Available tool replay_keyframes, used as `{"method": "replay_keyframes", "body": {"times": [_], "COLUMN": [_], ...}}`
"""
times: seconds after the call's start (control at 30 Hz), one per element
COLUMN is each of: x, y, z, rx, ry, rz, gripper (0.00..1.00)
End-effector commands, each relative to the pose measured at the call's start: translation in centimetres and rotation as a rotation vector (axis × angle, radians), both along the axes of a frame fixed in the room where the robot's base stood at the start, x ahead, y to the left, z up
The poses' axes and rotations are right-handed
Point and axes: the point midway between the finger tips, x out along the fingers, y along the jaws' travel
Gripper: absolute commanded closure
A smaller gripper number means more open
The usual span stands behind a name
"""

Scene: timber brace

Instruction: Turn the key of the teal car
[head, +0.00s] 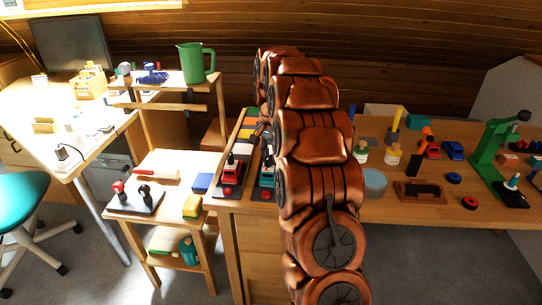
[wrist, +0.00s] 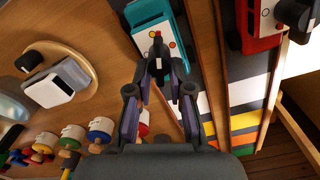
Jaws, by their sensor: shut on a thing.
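The teal car (wrist: 150,14) shows at the top of the wrist view, with a white top plate carrying small coloured dots. In the head view only a strip of the teal car (head: 266,178) shows beside my copper arm, which hides the rest. My gripper (wrist: 157,70) reaches the near end of the car. It is shut on the car's dark key (wrist: 156,48), between the fingertips. The fingers partly cover the key, so its exact angle is hard to tell.
A red car (wrist: 258,22) stands in the neighbouring lane, across a wooden divider (wrist: 217,70); the head view shows it too (head: 232,170). Several small jars (wrist: 100,128) and a white-topped dark device (wrist: 58,86) stand on the wooden bench left of my gripper in the wrist view.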

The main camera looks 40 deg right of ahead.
Motion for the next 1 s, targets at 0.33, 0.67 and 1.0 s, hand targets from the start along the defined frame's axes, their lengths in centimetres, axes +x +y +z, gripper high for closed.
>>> {"method": "replay_keyframes", "body": {"times": [0.33, 0.67, 1.0], "x": [-0.1, 0.0, 0.0], "y": [0.0, 0.0, 0.0], "z": [-0.1, 0.4, 5.2], "rx": [0.001, 0.0, 0.0], "ry": [0.003, 0.0, -0.001], "rz": [0.001, 0.001, 0.001], "gripper": [0.56, 0.56, 0.56]}}
